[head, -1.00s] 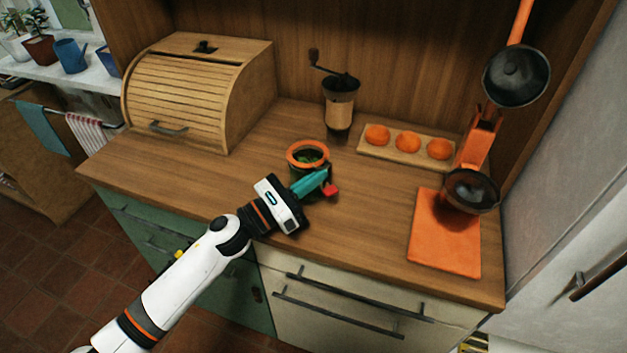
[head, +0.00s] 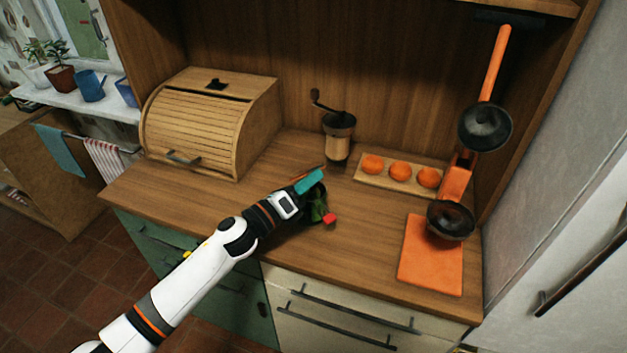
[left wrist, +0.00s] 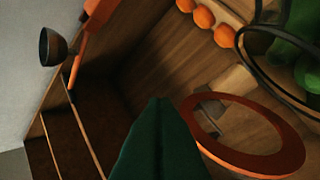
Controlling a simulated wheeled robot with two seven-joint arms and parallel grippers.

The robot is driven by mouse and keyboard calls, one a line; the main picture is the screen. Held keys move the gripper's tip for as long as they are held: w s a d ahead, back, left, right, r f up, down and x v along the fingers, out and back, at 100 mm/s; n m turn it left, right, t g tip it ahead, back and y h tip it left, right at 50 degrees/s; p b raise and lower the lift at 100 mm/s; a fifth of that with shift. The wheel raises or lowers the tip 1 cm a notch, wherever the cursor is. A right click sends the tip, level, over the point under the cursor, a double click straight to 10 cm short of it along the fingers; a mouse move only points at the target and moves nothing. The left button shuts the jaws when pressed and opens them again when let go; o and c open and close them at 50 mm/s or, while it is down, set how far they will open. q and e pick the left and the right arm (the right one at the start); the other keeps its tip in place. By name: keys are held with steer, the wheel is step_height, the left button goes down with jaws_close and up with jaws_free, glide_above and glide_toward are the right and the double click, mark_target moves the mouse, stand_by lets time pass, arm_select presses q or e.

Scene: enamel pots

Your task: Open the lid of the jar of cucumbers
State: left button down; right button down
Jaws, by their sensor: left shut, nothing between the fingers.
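The jar of cucumbers (head: 318,210) stands on the counter, mostly hidden behind my left gripper in the head view. Green cucumbers (left wrist: 302,50) and a dark rim show at the upper right of the left wrist view. The orange-rimmed lid (head: 306,172) is tilted up off the jar mouth; its ring (left wrist: 270,162) shows apart from the dark rim in the wrist view. A red clasp (head: 330,218) sits at the jar's right side. My left gripper (head: 311,181) has teal fingers, shut and empty, above the jar and close by the lid. My right gripper is not in view.
A coffee grinder (head: 338,135) stands behind the jar. A board (head: 384,183) with three orange fruits is at the back right. A roll-top bread box (head: 205,125) is at left. The front counter is clear.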

mark_target(301, 171)
arm_select(q)
steer(key=w+r+n+p, duration=0.1)
steer(key=n+p, duration=0.1)
steer(key=w+a+r+n+y+p, duration=0.1)
steer(key=n+p, duration=0.1)
steer(key=w+a+r+n+p, duration=0.1)
steer(key=r+n+p, duration=0.1)
steer(key=shift+w+a+y, duration=0.1)
steer(key=shift+w+y, duration=0.05)
steer(key=shift+y, duration=0.15)
steer(key=shift+w+a+r+n+p, duration=0.1)
steer(key=shift+w+a+n+p, duration=0.15)
steer(key=shift+n+p, duration=0.35)
steer(key=shift+w+a+r+n+y, duration=0.1)
steer(key=shift+w+a+n+y, duration=0.25)
steer(key=shift+w+n, duration=0.4)
steer(key=shift+w+a, duration=0.4)
steer(key=shift+w, duration=0.1)
steer(key=shift+w+a+b, duration=0.45)
steer(key=shift+w+a, duration=0.2)
steer(key=shift+w, duration=0.3)
